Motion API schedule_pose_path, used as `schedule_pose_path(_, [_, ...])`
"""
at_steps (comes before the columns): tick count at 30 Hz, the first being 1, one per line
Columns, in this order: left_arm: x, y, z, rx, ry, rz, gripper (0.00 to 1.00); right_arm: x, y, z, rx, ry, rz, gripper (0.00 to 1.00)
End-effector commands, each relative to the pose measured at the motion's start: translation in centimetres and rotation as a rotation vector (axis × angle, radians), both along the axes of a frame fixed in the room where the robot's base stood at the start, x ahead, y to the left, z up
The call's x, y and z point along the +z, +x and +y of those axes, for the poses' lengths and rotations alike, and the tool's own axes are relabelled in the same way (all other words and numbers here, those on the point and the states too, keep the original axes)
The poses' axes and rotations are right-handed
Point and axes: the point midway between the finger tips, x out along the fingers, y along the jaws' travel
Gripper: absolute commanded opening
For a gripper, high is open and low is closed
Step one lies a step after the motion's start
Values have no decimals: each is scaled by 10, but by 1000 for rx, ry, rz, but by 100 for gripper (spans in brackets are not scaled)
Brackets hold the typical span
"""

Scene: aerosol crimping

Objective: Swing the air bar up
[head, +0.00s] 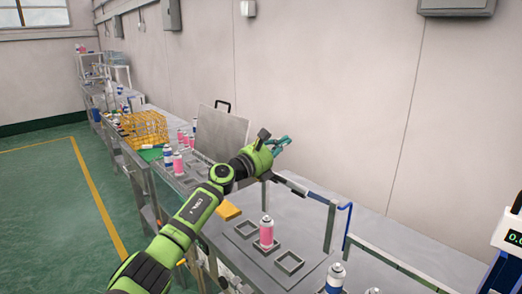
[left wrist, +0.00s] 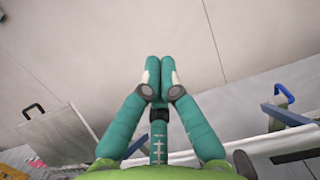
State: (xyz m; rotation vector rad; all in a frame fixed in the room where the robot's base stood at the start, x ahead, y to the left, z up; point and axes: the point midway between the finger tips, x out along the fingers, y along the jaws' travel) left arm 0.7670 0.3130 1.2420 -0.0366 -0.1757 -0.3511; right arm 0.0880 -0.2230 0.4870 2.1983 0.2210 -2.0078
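A horizontal bar (head: 306,189), dark at its left part and blue toward its right, spans above the grey bench in the head view. A blue bent handle (head: 346,222) stands near its right end. In the left wrist view the blue handle (left wrist: 284,92) and blue bar (left wrist: 287,116) lie to the right of the fingers, apart from them. My left gripper (head: 284,141) is above and behind the bar's left end, near the wall. Its teal fingers (left wrist: 160,62) are closed together with nothing seen between them. My right gripper is out of view.
A pink can (head: 266,232) stands in a square holder, with empty square holders beside it. An orange block (head: 228,210) lies to the left. A grey panel (head: 221,132) with a black handle stands at the back. A yellow basket (head: 144,128) and several cans are farther left.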

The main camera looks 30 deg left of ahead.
Motion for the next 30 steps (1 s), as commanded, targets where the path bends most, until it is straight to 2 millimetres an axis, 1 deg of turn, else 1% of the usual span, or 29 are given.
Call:
schedule_pose_path(1, [2,-7,6,4,8,-4,0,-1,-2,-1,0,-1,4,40])
schedule_pose_path(4, [8,-23,10,2,10,-4,0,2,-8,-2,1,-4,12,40])
schedule_pose_path(8, [14,-45,18,2,10,-2,0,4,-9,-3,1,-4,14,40])
schedule_pose_path(11, [19,-60,24,4,9,-1,0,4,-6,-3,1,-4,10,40])
schedule_pose_path(15, [24,-77,30,2,6,-1,0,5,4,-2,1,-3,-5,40])
schedule_pose_path(18, [26,-85,33,2,4,-1,0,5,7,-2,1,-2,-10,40])
schedule_pose_path(21, [28,-89,33,0,2,-1,0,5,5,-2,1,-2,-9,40])
schedule_pose_path(30, [29,-90,34,0,1,-1,0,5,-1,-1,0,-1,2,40])
